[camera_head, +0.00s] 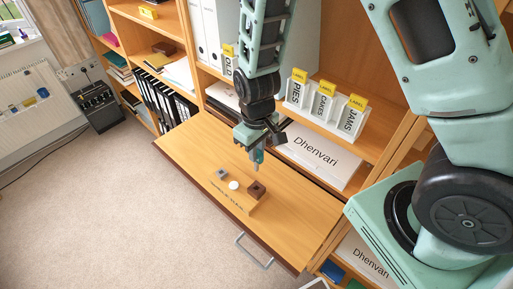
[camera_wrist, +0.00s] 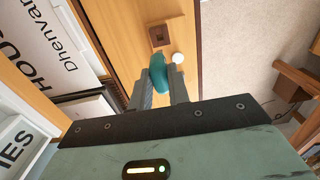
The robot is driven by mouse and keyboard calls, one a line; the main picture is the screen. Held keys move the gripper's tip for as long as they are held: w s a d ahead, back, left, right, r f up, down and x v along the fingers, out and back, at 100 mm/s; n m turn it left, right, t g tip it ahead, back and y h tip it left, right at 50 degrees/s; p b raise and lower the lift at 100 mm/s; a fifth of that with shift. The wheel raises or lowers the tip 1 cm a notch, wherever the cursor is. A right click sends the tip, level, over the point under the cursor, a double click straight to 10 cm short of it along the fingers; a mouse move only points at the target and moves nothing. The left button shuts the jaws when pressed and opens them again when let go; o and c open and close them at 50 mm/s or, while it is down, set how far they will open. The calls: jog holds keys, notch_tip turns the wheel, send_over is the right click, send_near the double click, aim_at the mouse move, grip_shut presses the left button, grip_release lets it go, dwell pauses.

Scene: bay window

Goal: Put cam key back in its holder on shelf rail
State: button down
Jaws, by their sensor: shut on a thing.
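My gripper (camera_head: 257,158) points down above the fold-out wooden shelf. In the wrist view its two fingers (camera_wrist: 160,88) are shut on a teal, rounded piece, which I take to be the cam key (camera_wrist: 158,72). A dark brown block with a square hole (camera_head: 256,191), likely the holder, sits on the shelf just below my gripper in the head view; it also shows in the wrist view (camera_wrist: 159,36), beyond the fingertips. The held piece appears apart from the block. Its lower end is hard to make out.
A white disc (camera_head: 234,185) and a small grey block (camera_head: 222,173) sit left of the brown block. Labelled white holders (camera_head: 325,104) and a white "Dhenvari" box (camera_head: 318,160) stand behind. The shelf's left part (camera_head: 190,145) is bare. A metal handle (camera_head: 255,252) hangs in front.

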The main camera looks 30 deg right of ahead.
jog(key=shift+f+b, duration=4.6)
jog(key=shift+f, duration=1.6)
jog(key=shift+f, duration=0.2)
jog(key=c, duration=1.3)
grip_release()
jog(key=shift+o, duration=0.2)
jog(key=shift+r, duration=0.1)
notch_tip(320, 180, up, 17)
jog(key=b, duration=0.2)
jog(key=shift+r+b, duration=0.1)
jog(key=shift+b, duration=0.3)
jog(key=s+a+f+n+b, duration=0.1)
jog(key=s+a+b, duration=0.1)
jog(key=s, duration=0.7)
jog(key=s+a+f+n+b, duration=0.1)
jog(key=s+a, duration=0.3)
jog(key=s, duration=0.5)
jog(key=shift+a+f+n+y+b, duration=0.15)
jog(key=shift+f+n+y+b, duration=0.15)
jog(key=shift+n+b, duration=0.35)
